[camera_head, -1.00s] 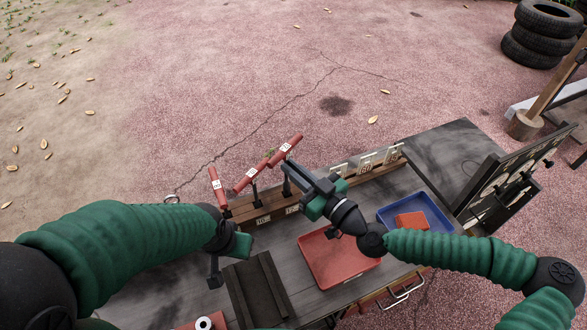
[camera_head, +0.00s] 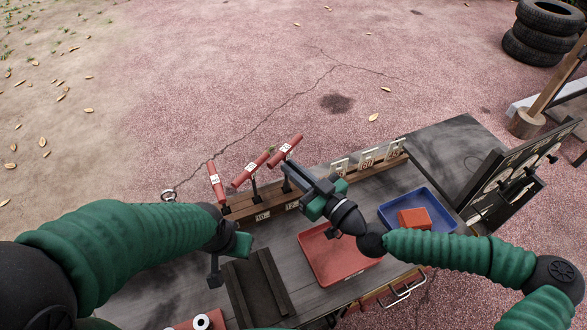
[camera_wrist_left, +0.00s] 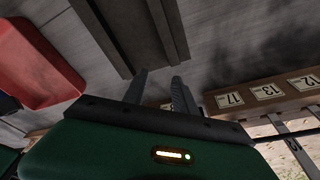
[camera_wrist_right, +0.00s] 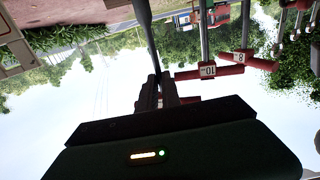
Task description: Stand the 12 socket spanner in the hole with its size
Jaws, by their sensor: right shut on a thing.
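The 12 socket spanner (camera_head: 285,150) has a red crossbar handle and a dark shank. It is at the right end of a row of three red-handled spanners over the wooden rack (camera_head: 330,190). My right gripper (camera_head: 290,168) is shut on it just below the handle. Its lower end is near the rack, but I cannot tell whether it is in a hole. In the left wrist view, the 12 label (camera_wrist_left: 308,83) is on the rack front beside 13 and 17. My left gripper (camera_head: 215,274) is open and empty above the bench; its fingers (camera_wrist_left: 160,85) are apart.
The 10 spanner (camera_wrist_right: 209,71) and 8 spanner (camera_wrist_right: 240,57) stand close beside the right gripper. A red tray (camera_head: 335,258), a blue tray (camera_head: 440,215) holding a red block, and a dark grooved block (camera_head: 258,285) are on the bench.

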